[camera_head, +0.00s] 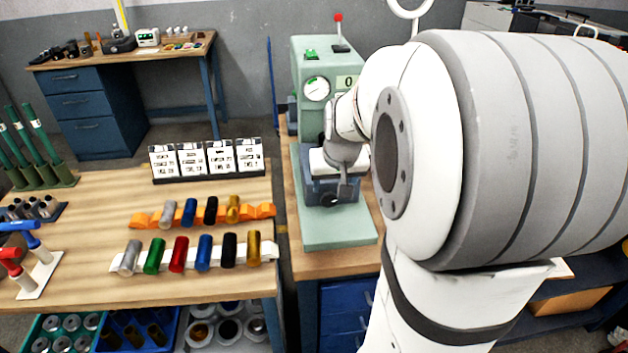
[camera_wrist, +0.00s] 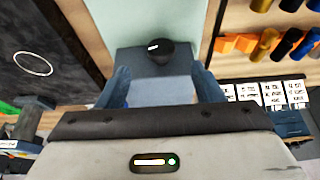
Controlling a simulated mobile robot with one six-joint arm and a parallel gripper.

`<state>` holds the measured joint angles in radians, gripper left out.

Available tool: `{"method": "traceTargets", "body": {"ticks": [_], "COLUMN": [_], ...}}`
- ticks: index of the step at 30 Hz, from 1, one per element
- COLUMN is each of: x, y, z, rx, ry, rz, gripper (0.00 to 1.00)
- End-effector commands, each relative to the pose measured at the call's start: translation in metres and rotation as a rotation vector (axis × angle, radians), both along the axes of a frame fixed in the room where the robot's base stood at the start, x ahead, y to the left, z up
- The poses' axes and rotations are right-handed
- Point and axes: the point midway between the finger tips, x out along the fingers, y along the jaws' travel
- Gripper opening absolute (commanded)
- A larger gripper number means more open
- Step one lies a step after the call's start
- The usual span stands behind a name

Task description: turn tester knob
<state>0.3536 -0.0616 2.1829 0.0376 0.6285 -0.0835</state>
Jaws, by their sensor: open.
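The tester (camera_head: 316,55) is a pale green machine with a round dial gauge, a display reading 0 and a green button. Its black knob (camera_wrist: 160,50), with a short white mark on top, sits on a blue-grey block (camera_wrist: 140,62) in the wrist view. My gripper (camera_wrist: 162,82) is open and empty, its two blue fingers spread to either side, with the knob ahead between their lines. I cannot tell whether the fingers touch the block. In the head view my gripper (camera_head: 334,178) is low before the tester, and my arm hides its right side.
A wooden bench (camera_head: 90,225) at left holds several coloured cylinders on an orange rack (camera_head: 146,219) and a white rack (camera_head: 118,266), with label cards (camera_head: 206,160) behind. A red lamp (camera_head: 338,18) stands atop the tester. The pale green base (camera_head: 335,232) in front is clear.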

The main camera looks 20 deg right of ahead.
Motion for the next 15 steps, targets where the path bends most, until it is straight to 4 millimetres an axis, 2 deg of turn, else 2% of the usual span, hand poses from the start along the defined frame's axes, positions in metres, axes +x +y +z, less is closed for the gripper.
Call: {"method": "traceTargets", "body": {"ticks": [5, 15], "x": [0.004, 0.024], "y": [-0.001, -0.003], "z": [-0.012, -0.059], "rx": [0.002, 0.002], "ry": [0.004, 0.004], "rz": [0.001, 0.009], "gripper": [0.60, 0.60]}}
